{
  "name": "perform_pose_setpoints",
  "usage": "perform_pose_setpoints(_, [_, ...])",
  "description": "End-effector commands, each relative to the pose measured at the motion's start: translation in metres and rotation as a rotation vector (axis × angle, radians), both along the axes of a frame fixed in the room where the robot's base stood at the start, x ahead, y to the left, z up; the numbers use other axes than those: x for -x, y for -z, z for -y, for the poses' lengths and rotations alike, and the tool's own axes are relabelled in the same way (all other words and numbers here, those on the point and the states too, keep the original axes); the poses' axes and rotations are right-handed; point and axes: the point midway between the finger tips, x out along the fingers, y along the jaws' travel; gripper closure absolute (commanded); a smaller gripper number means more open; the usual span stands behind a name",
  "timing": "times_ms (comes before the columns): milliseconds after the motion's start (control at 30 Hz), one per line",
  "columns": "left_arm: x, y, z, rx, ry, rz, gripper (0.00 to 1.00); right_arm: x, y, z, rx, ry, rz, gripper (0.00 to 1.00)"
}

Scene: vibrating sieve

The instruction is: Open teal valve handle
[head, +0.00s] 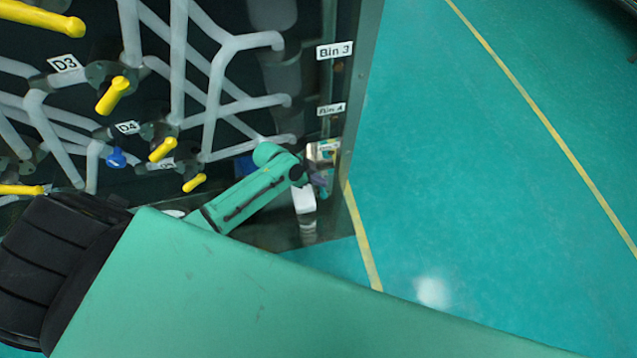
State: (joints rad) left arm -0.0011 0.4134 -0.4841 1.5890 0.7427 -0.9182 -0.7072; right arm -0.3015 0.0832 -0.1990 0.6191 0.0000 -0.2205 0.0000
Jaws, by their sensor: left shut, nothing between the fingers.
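I cannot make out a teal valve handle in the head view; it may be hidden behind my teal arm. My left arm reaches over the lower part of the dark pipe panel (318,82). My left gripper (321,174) is small and partly hidden at the arm's far end, by the panel's right edge below the Bin 4 label (331,110). It is shut with nothing seen in it. A blue handle (117,158) sits at the lower left of the panel, well apart from the gripper. My right gripper is not in view.
Several yellow handles, among them one by D3 (113,95) and one by D4 (163,150), stick out from grey pipes (217,85). The Bin 3 label (334,50) is at the panel's right edge. Green floor (470,170) with yellow lines is clear to the right.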

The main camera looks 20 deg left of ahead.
Motion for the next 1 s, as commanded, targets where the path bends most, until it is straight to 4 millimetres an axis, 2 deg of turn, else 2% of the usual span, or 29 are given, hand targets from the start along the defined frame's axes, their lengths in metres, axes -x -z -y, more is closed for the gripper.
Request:
perform_pose_setpoints(167, [0.002,0.018,-0.003,0.0,-0.001,0.001,1.0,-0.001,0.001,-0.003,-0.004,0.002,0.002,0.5])
perform_pose_setpoints(533, [0.003,0.02,-0.004,-0.007,-0.001,0.011,1.0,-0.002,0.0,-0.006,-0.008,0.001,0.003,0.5])
perform_pose_setpoints(700, [0.01,0.027,0.0,-0.068,0.002,0.106,1.0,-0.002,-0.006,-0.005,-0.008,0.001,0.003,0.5])
perform_pose_setpoints(800, [0.013,0.039,0.002,-0.071,0.003,0.113,1.0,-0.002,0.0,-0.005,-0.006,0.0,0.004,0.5])
perform_pose_setpoints(1000, [0.013,0.04,0.003,-0.069,0.0,0.113,1.0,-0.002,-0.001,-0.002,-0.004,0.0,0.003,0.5])
